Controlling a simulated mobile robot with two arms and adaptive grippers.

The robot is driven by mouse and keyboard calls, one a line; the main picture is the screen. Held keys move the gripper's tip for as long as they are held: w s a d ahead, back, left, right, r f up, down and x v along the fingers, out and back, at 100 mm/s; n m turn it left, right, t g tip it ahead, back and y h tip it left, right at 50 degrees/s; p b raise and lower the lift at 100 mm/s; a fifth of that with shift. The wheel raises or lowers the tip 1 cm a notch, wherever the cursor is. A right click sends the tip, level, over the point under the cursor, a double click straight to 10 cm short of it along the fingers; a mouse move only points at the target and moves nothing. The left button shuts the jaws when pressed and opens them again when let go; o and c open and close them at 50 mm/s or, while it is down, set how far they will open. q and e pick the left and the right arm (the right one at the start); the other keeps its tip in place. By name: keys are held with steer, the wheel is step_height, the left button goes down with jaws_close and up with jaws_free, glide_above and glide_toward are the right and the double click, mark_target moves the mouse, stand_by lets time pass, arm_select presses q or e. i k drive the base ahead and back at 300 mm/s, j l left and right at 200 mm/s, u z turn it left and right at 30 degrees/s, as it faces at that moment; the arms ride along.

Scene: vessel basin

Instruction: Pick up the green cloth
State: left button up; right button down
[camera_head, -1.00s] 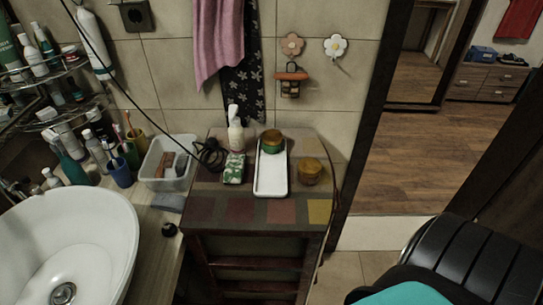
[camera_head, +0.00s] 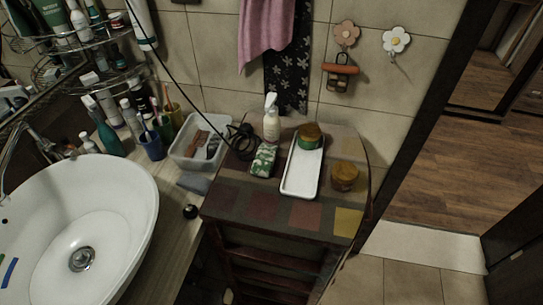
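The green cloth (camera_head: 263,160) looks like a small folded piece with a green and white pattern. It lies on the tiled top of the small wooden cabinet (camera_head: 257,206). It sits just left of the white tray (camera_head: 299,181) and in front of the white spray bottle (camera_head: 271,117). A black coiled cable (camera_head: 240,139) lies close to its upper left side. Neither of my grippers shows in the head view.
A white basket (camera_head: 187,150) stands left of the cloth, beside the sink (camera_head: 120,221). A green and amber jar (camera_head: 310,135) stands at the tray's far end, and an amber jar (camera_head: 344,176) stands to its right. The cabinet's front tiles are clear.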

mark_target(263, 164)
steer(key=l+u, duration=0.4)
steer(key=k+l+u, duration=0.2)
steer(key=l+u, duration=0.2)
steer(key=k+l+u, duration=0.2)
steer(key=l+u, duration=0.25)
